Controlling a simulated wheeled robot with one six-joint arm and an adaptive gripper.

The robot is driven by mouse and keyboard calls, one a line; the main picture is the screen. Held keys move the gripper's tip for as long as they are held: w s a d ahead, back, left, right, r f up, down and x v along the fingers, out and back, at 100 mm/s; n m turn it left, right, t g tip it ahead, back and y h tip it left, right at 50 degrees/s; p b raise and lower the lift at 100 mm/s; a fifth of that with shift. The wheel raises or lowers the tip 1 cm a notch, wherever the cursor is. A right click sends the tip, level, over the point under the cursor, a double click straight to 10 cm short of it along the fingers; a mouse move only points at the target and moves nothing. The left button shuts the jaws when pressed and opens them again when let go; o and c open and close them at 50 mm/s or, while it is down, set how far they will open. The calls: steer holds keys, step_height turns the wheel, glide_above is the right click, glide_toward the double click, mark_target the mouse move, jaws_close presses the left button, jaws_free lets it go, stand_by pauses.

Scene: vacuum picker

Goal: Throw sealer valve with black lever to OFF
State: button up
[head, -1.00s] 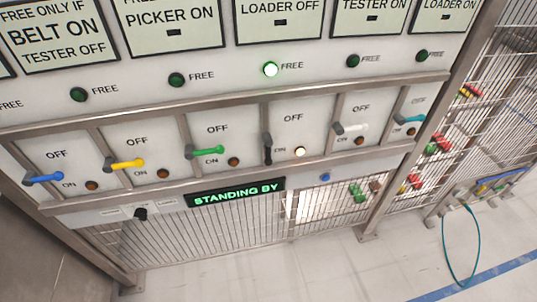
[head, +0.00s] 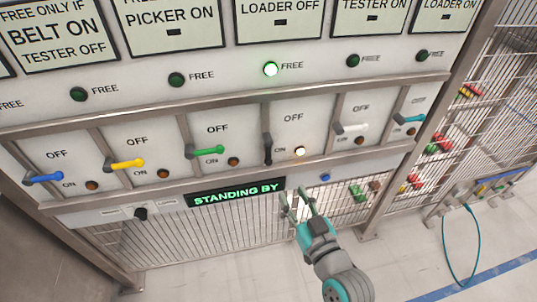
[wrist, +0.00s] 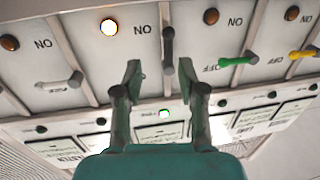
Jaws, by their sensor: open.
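The black lever (head: 267,150) is on the panel bay between the green and white levers, hanging down beside its ON label. The lamp (head: 299,151) beside that label is lit, and the round FREE lamp (head: 270,69) above glows green. My gripper (head: 300,200) is below this bay, in front of the mesh, open and empty. In the wrist view, where the panel appears upside down, the black lever (wrist: 168,48) shows beyond my open fingertips (wrist: 160,75), just right of their middle. It is apart from them.
A green lever (head: 208,152) and a white lever (head: 351,128) flank the black one, with metal dividers between bays. Yellow (head: 127,163) and blue (head: 45,177) levers are farther left. A rail runs below the levers, above the STANDING BY display (head: 236,192).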

mark_target(270, 157)
steer(key=shift+n+y, duration=0.4)
steer(key=x, duration=0.4)
steer(key=r+x, duration=0.1)
steer(key=x, duration=0.4)
steer(key=r+x, duration=0.1)
steer(key=x, duration=0.3)
steer(key=shift+a+r, duration=0.15)
steer(key=shift+a, duration=0.3)
jaws_close()
